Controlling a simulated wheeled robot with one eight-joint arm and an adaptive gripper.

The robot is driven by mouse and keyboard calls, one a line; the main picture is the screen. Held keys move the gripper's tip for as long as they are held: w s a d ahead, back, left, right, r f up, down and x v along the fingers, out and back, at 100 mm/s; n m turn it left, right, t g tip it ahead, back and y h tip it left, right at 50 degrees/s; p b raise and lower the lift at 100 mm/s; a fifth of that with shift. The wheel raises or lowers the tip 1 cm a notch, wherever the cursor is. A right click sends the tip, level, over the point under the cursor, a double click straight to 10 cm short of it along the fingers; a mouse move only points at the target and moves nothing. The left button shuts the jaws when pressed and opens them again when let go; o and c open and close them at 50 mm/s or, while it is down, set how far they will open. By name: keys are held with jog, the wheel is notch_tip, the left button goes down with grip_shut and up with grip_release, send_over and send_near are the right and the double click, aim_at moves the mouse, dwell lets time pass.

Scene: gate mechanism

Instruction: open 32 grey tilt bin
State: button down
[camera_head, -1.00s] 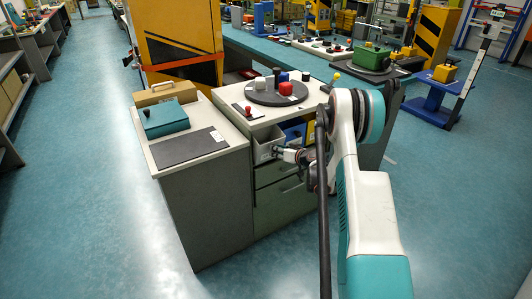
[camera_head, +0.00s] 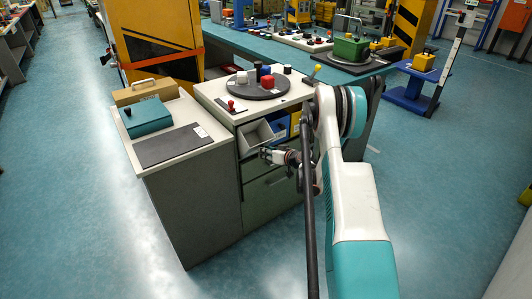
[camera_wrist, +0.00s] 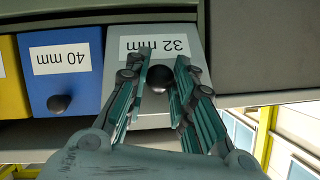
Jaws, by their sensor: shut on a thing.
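The grey tilt bin (camera_head: 252,140) is in the front of the cabinet, tilted outward at its top so its inside shows in the head view. In the wrist view its grey front (camera_wrist: 192,62) carries an upside-down "32 mm" label and a dark round knob (camera_wrist: 160,77). My gripper (camera_wrist: 161,82) has its fingers on both sides of this knob, shut on it. In the head view my gripper (camera_head: 270,155) is at the bin's front. The arm comes in from the right.
A blue bin (camera_wrist: 62,65) labelled "40 mm" and a yellow bin (camera_wrist: 12,80) adjoin the grey one. Drawers (camera_head: 268,190) lie below. A round dark plate (camera_head: 255,90) with several pieces stands on the cabinet top. Floor is open in front.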

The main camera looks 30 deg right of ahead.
jog(key=shift+s+f, duration=0.15)
jog(key=shift+f, duration=0.1)
jog(key=c, duration=1.3)
grip_release()
jog(key=shift+d+f, duration=0.1)
jog(key=shift+c, duration=0.2)
jog(key=v, duration=1.2)
jog(key=shift+w, duration=0.25)
